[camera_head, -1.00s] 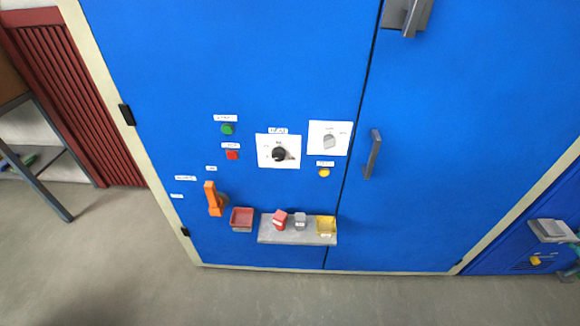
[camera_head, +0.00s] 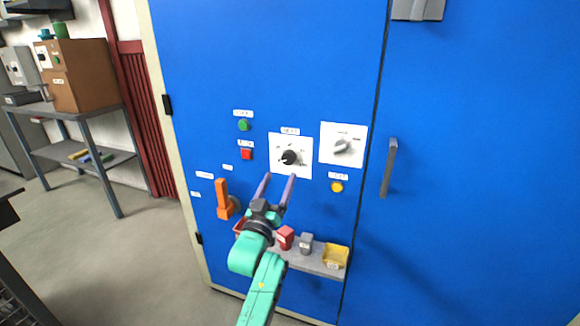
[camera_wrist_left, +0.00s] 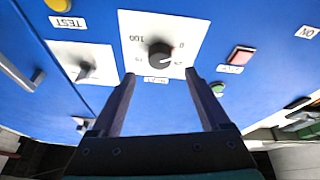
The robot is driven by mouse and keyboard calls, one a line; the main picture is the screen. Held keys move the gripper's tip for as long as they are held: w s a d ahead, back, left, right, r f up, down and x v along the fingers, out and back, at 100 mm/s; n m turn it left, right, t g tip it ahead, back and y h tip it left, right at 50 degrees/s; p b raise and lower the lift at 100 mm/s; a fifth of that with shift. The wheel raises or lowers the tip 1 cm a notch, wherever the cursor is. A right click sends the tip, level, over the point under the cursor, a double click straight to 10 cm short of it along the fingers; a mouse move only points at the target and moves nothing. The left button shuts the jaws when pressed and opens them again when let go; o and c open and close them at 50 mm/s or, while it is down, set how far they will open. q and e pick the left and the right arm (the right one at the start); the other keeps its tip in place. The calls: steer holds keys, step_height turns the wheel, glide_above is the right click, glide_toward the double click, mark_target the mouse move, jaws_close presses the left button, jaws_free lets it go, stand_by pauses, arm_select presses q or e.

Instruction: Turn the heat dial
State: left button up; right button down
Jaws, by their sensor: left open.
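The heat dial (camera_head: 289,157) is a black round knob on a white plate with a scale, on the blue cabinet door. It also shows in the left wrist view (camera_wrist_left: 160,55), with numbers around it, including 100 and 0. My left gripper (camera_head: 279,178) is open and empty, its two fingers pointing at the door just below the dial plate. In the left wrist view the fingertips (camera_wrist_left: 160,75) lie on either side of the dial's line, and the dial appears beyond them, apart from both. My right gripper is not in view.
A grey selector knob (camera_head: 342,146) sits right of the dial. Green (camera_head: 243,125), red (camera_head: 246,154) and yellow (camera_head: 337,186) buttons are nearby. An orange handle (camera_head: 223,198) is at lower left. A ledge (camera_head: 312,264) below holds small blocks and a yellow bin (camera_head: 336,256).

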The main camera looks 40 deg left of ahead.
mark_target(287, 161)
arm_select(q)
steer(key=x, duration=0.6)
steer(key=shift+w, duration=0.1)
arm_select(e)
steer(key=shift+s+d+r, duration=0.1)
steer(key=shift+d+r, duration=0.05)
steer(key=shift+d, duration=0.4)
arm_select(q)
steer(key=shift+c, duration=0.2)
jaws_close()
